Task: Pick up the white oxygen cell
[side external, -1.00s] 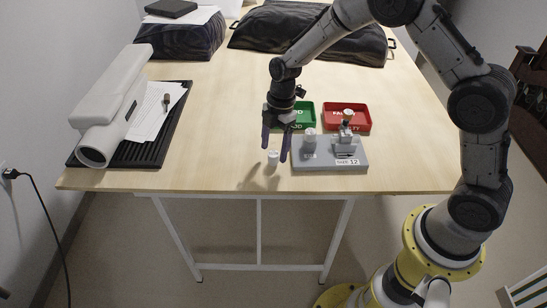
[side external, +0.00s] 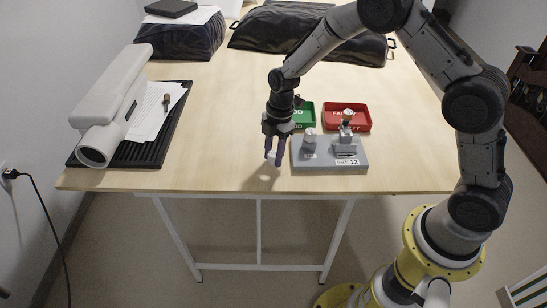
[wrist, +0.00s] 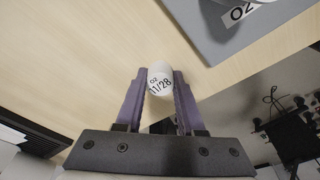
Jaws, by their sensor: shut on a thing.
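The white oxygen cell (wrist: 160,84) is a small white cylinder marked "O2 11/28" in the wrist view. It sits between the two purple fingers of my gripper (wrist: 159,74), which touch it on both sides. In the side external view my gripper (side external: 273,160) points down near the table's front edge, left of the grey block, and the fingers mostly hide the cell. I cannot tell whether the cell still touches the table.
A grey block (side external: 320,163) carries another pale cylinder (side external: 309,138) and a metal fixture (side external: 346,148). Behind it are a green tray (side external: 308,109) and a red tray (side external: 364,129). A white machine (side external: 112,105) on a black base stands left. The table between is clear.

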